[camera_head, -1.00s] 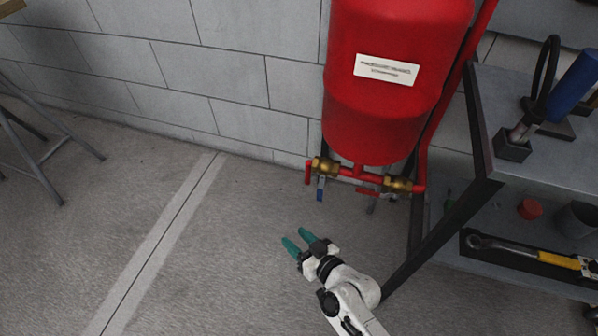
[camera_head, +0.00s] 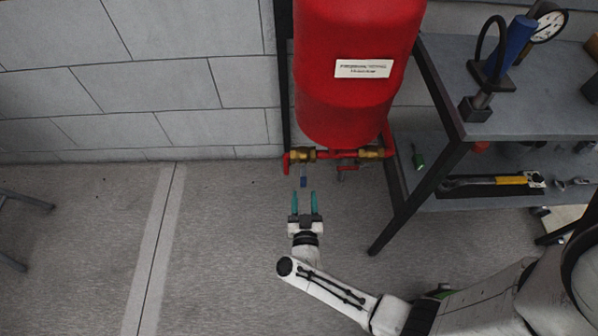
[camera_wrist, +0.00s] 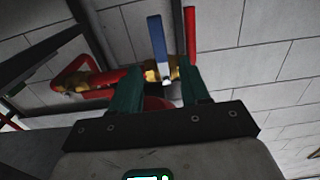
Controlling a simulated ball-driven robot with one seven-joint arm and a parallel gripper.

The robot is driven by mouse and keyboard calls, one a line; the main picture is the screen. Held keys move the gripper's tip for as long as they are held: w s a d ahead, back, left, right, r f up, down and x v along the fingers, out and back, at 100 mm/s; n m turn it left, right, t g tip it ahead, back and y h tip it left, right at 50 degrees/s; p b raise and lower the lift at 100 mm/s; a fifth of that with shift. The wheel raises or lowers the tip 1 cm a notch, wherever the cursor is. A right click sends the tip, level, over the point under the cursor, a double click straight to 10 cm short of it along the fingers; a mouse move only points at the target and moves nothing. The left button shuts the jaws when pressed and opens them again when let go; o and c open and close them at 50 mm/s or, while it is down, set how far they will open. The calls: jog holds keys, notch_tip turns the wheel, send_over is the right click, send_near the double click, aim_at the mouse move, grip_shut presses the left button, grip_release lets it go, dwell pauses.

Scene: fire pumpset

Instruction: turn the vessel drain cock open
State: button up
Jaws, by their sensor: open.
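The red pressure vessel (camera_head: 352,105) stands against the wall, with a red pipe and brass valves below it. The left brass valve (camera_head: 301,156) has a lever with a blue end (camera_head: 304,182), hanging down. In the wrist view the blue lever (camera_wrist: 157,36) rises from the brass body, between and beyond my finger lines. My gripper (camera_head: 304,198) is open and empty, its green fingers pointing at the lever from just in front. The wrist view shows my gripper (camera_wrist: 161,82) with both fingers spread; I see no contact with the lever.
A second brass valve (camera_head: 371,153) sits to the right, with a red handle (camera_head: 347,168) near it. A dark-legged workbench (camera_head: 500,115) stands at right, with a wrench (camera_head: 490,182) on its lower shelf.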

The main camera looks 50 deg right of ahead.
aim_at(303, 180)
jog(key=b+x, duration=0.1)
jog(key=x, duration=0.8)
jog(key=shift+w+b, duration=0.1)
jog(key=shift+b, duration=0.3)
grip_shut()
